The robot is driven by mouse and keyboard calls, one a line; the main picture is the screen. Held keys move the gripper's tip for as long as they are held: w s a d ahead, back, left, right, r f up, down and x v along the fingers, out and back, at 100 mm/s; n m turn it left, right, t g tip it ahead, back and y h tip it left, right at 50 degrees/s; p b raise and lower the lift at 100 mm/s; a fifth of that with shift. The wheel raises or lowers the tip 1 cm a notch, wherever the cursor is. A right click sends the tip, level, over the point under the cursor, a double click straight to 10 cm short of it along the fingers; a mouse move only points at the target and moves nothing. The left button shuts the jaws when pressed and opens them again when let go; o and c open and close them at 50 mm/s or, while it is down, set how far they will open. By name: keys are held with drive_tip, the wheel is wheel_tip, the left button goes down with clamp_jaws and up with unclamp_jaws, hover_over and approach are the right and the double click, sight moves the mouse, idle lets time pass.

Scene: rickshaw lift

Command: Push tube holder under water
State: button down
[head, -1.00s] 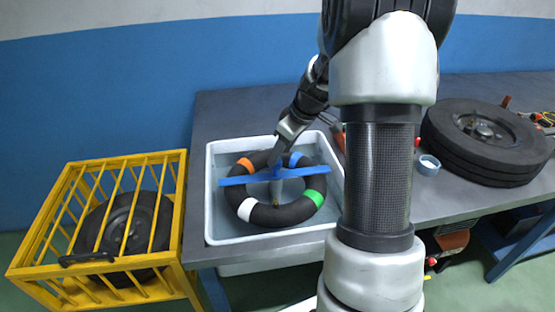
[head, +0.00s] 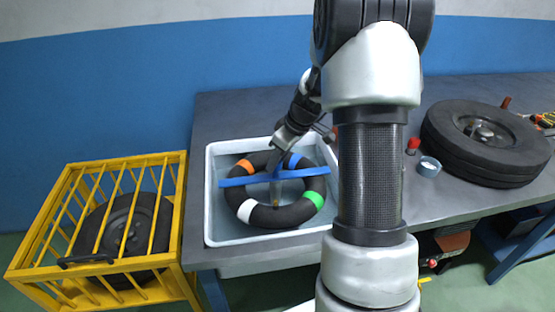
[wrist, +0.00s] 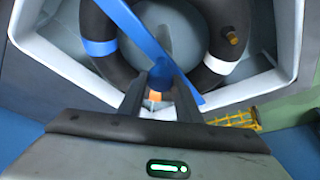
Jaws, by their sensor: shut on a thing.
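The blue tube holder (head: 235,181) is a long bar lying across the black inner tube (head: 280,215), which has orange, blue, green and white bands. The tube lies in the white water tub (head: 209,200) on the bench. My gripper (head: 277,170) is over the middle of the holder and shut on its upright part. In the wrist view the bar (wrist: 132,25) runs diagonally over the tube (wrist: 233,15), with my gripper (wrist: 160,82) closed at its centre. I cannot tell how deep the tube sits in the water.
A yellow cage (head: 165,240) with a wheel inside stands left of the bench. On the bench (head: 390,205), right of the tub, are a blue-and-white tape roll (head: 428,167), a red-topped item (head: 413,146) and a large tyre (head: 485,145). My arm hides part of the bench.

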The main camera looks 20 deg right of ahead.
sight(279, 178)
wheel_tip(279, 178, down, 9)
drive_tip(key=b, duration=0.8)
drive_tip(key=shift+s+r, duration=0.1)
drive_tip(key=shift+r, duration=0.05)
drive_tip(key=shift+s+r, duration=0.1)
drive_tip(key=c, duration=1.3)
unclamp_jaws()
drive_tip(key=shift+r, duration=0.15)
drive_tip(key=p+v, duration=0.3)
drive_tip(key=v, duration=1.4)
